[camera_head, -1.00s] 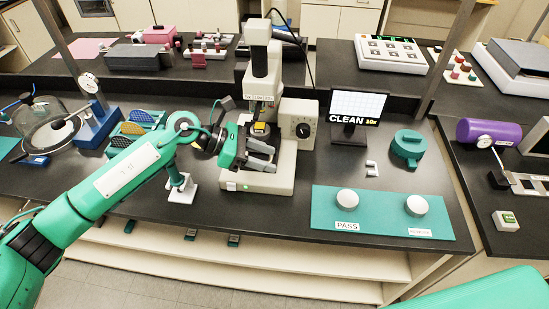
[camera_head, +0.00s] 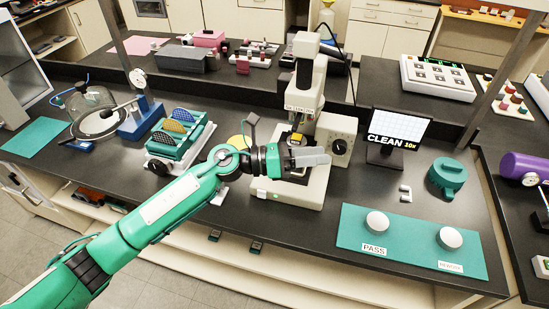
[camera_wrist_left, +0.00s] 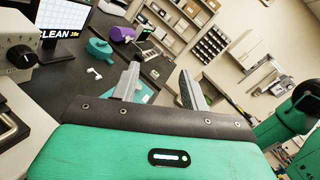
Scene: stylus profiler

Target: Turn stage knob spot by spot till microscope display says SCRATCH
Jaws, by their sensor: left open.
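The microscope (camera_head: 308,95) is a pale upright instrument on the dark bench. Its stage knob (camera_head: 339,146) is a dark round dial on the block at its right side; the knob also shows at the left edge of the left wrist view (camera_wrist_left: 20,57). The microscope display (camera_head: 398,132) reads CLEAN 10x, and CLEAN also shows on it in the left wrist view (camera_wrist_left: 66,14). My left gripper (camera_head: 322,160) is open and empty, in front of the microscope's stage, a little left of and below the knob. Its two fingers (camera_wrist_left: 160,86) are spread apart. My right gripper is out of view.
A teal mat (camera_head: 405,245) with PASS and a second white dish lies at front right. A teal round-topped object (camera_head: 447,176) stands right of the display. A slide rack (camera_head: 180,138) and a glass dome (camera_head: 95,110) are at left.

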